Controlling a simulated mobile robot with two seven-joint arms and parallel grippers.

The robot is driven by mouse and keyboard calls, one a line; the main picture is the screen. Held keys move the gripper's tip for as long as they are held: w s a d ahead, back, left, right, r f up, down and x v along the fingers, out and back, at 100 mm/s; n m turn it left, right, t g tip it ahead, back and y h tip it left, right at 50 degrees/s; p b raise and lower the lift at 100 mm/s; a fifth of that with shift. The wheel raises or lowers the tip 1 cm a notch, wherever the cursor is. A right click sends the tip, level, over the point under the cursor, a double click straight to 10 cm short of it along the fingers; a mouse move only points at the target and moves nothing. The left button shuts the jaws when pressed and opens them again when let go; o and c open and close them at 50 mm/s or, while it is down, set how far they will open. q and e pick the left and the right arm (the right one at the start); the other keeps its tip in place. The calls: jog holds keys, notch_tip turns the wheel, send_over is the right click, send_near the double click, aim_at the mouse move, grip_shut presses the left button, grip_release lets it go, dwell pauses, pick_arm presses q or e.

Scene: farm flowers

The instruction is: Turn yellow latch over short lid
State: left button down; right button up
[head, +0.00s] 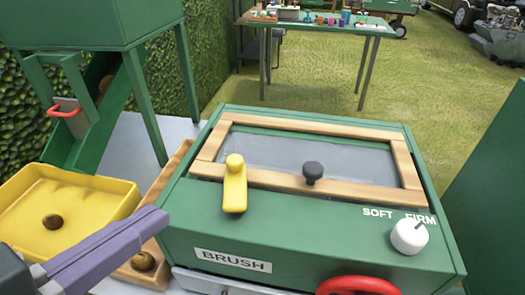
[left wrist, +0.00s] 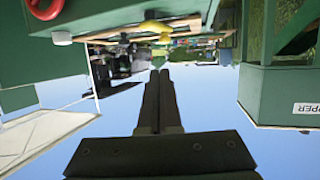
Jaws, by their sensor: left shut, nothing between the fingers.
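The yellow latch (head: 234,190) is on the top of the green box, near its front left. It has a round knob at its far end, and its flat arm points toward me. In the picture it crosses the left part of the lid's front wooden rail; I cannot tell whether it presses on it. The lid (head: 270,179) is a wooden frame with a grey panel and a black knob (head: 313,172), and looks closed. My left gripper (head: 160,220) is shut and empty, left of the box and apart from the latch. Its fingers also show in the left wrist view (left wrist: 158,95). My right gripper is not in view.
A white SOFT/FIRM dial (head: 409,236) and a red wheel (head: 357,286) are on the box's right and front. A yellow tray (head: 100,190) with a brown ball and a green chute (head: 95,110) stand at left. A green panel (head: 495,190) stands at right.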

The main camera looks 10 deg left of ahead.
pick_arm(q)
notch_tip(320, 180, down, 3)
jog(key=t+b, duration=0.1)
jog(key=b, duration=0.1)
send_near(231, 165)
jog(key=shift+y, duration=0.3)
jog(key=x, duration=0.6)
jog(key=shift+w+d, duration=0.15)
jog(key=shift+d, duration=0.05)
jog(key=shift+w, duration=0.2)
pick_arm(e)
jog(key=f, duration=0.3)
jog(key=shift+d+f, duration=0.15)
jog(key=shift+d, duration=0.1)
